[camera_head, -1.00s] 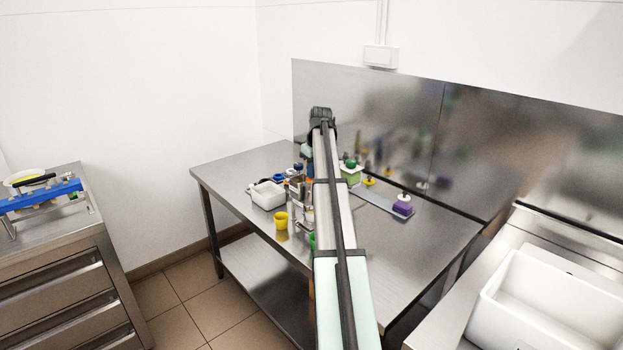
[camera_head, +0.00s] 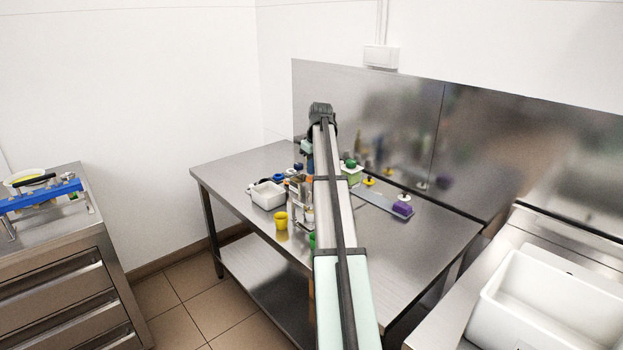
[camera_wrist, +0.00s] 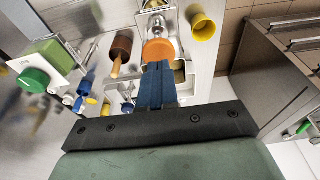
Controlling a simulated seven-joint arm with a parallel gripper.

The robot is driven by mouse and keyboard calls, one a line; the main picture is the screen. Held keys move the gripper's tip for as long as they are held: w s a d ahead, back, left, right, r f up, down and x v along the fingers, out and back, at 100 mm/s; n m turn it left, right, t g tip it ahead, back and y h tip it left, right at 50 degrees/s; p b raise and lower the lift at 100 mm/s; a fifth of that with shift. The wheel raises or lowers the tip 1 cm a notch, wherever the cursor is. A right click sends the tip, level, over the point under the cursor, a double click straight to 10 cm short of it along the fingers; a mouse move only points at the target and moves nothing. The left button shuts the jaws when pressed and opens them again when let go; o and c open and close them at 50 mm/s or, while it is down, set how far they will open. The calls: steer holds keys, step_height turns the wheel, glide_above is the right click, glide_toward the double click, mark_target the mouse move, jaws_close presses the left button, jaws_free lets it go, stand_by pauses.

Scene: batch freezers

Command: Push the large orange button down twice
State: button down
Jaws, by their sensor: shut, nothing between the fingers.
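The large orange button (camera_wrist: 158,50) shows at the upper middle of the wrist view, round and set on a metal fixture. My gripper (camera_wrist: 157,66) has its two blue fingers together with nothing between them. The fingertips overlap the button's near edge in the wrist view; I cannot tell whether they touch it or hover above it. In the head view my arm covers much of the fixtures, and the button cannot be made out clearly there.
Around the button in the wrist view are a yellow cup (camera_wrist: 202,26), a brown knob with an orange handle (camera_wrist: 121,46) and a green knob (camera_wrist: 33,80).

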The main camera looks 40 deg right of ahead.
steer(key=shift+r, duration=0.15)
steer(key=shift+r, duration=2.35)
